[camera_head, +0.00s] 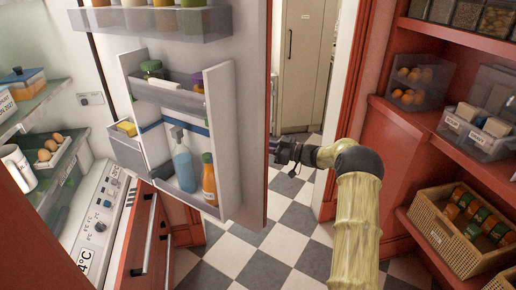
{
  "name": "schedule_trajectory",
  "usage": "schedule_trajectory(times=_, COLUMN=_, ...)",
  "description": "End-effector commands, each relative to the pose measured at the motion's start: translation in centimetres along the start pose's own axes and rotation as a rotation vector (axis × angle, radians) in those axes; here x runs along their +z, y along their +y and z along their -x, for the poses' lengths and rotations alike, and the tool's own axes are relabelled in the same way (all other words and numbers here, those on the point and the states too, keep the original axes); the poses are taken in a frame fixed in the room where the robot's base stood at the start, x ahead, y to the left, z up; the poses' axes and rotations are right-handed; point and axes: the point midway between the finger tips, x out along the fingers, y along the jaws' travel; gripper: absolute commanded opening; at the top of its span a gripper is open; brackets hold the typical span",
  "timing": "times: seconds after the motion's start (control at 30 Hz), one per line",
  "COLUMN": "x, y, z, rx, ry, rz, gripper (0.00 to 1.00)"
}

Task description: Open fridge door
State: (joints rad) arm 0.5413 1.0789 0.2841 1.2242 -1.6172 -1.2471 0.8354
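The fridge door (252,130) stands wide open, its inner side with racks facing me. Its racks hold a spray bottle (183,160), an orange bottle (209,180) and jars. The fridge interior (85,120) shows at the left, with shelves and a control panel (104,215). My gripper (276,150) is at the right edge of the door, at about mid-height. Its fingertips are small and partly hidden by the door edge, so I cannot tell whether they touch it or are open or shut.
Red shelving (400,125) stands at the right, with clear bins of oranges (412,80), a box bin (478,130) and a wicker basket (455,235). A doorway with a pale cabinet (303,60) lies behind. Checkered floor (265,265) is clear between the door and my arm.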

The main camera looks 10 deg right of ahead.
Motion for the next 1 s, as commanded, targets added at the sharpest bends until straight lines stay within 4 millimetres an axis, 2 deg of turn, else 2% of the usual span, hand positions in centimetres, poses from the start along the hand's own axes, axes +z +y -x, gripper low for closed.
schedule_trajectory(times=0.5, x=-0.28, y=0.34, z=0.35, rx=0.001, ry=0.006, rz=0.001, gripper=0.00)
schedule_trajectory(times=0.53, x=-0.28, y=0.34, z=0.36, rx=0.001, ry=0.006, rz=0.001, gripper=0.23)
schedule_trajectory(times=0.6, x=-0.26, y=0.35, z=0.38, rx=0.001, ry=0.005, rz=0.001, gripper=0.37)
schedule_trajectory(times=0.63, x=-0.24, y=0.36, z=0.39, rx=0.001, ry=0.005, rz=0.001, gripper=0.41)
schedule_trajectory(times=1.0, x=0.04, y=0.35, z=0.80, rx=0.001, ry=0.001, rz=0.000, gripper=0.41)
